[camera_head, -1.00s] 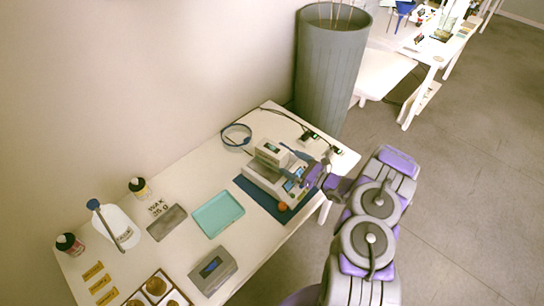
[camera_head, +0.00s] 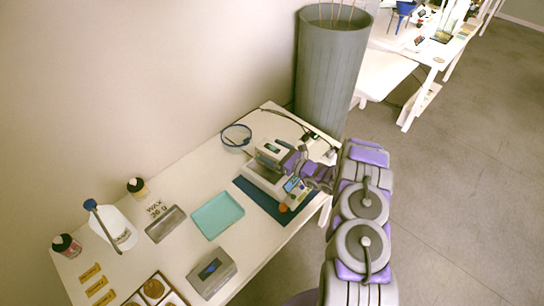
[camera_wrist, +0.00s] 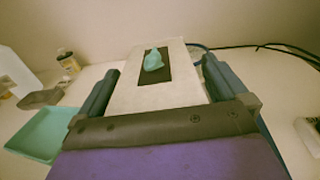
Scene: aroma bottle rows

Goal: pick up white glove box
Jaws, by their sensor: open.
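The white glove box (camera_wrist: 125,98) fills the middle of the wrist view, with a dark panel and a teal shape on its upper face. In the head view the small white box (camera_head: 272,148) sits on or just above a white machine (camera_head: 262,173) at the table's far right end. My gripper (camera_wrist: 160,66) is open, with one dark finger on each side of the box. A small gap seems to show beside each finger, so contact cannot be told. In the head view my gripper (camera_head: 277,153) partly hides the box.
The machine stands on a blue mat (camera_head: 247,187). A teal tray (camera_head: 217,215), a grey tray (camera_head: 165,224) and a grey scale (camera_head: 212,271) lie to its left. A blue cable loop (camera_head: 237,136) lies behind. A tall grey bin (camera_head: 331,70) stands beyond the table.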

